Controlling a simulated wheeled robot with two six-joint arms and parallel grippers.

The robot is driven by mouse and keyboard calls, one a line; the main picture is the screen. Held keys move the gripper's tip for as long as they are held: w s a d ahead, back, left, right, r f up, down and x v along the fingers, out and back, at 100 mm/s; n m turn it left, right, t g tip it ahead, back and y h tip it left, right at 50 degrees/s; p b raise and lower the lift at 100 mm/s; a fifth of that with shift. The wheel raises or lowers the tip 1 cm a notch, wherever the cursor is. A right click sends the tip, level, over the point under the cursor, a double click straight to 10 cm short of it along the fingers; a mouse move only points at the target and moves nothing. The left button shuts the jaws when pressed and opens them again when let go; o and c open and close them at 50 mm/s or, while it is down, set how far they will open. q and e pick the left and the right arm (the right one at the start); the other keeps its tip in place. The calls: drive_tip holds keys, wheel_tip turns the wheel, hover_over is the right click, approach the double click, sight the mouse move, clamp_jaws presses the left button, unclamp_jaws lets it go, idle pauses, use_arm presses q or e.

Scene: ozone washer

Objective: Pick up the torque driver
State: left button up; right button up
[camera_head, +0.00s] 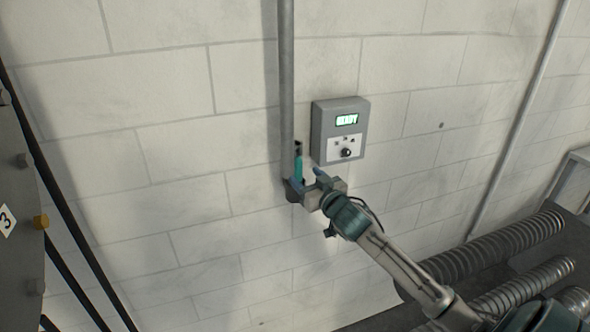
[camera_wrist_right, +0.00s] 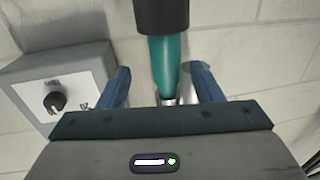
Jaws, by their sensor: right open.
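The torque driver (camera_head: 298,164) stands upright at the wall beside the grey vertical pipe, with a teal body and a black top. In the right wrist view the torque driver (camera_wrist_right: 168,62) sits between the two blue fingers of my right gripper (camera_wrist_right: 165,88). There is a visible gap on each side of it. In the head view my right gripper (camera_head: 306,178) is open around the driver's lower part. The driver's lower end is mostly hidden by the gripper. My left gripper is not in view.
A grey control box (camera_head: 339,131) with a lit green display reading READY and a black knob is on the wall just right of the driver. The vertical pipe (camera_head: 287,80) runs close behind it. Ribbed hoses (camera_head: 500,248) lie at lower right.

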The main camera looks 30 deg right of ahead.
sight(299, 172)
drive_tip(key=w+p, duration=0.2)
drive_tip(key=w, duration=0.1)
drive_tip(key=w+p, duration=0.2)
drive_tip(key=shift+a+r, duration=0.2)
drive_tip(key=shift+r, duration=0.05)
drive_tip(key=shift+w+f, duration=0.15)
drive_tip(key=shift+w, duration=0.1)
drive_tip(key=shift+s+d, duration=0.1)
drive_tip(key=shift+c, duration=0.2)
drive_tip(key=c, duration=0.3)
clamp_jaws()
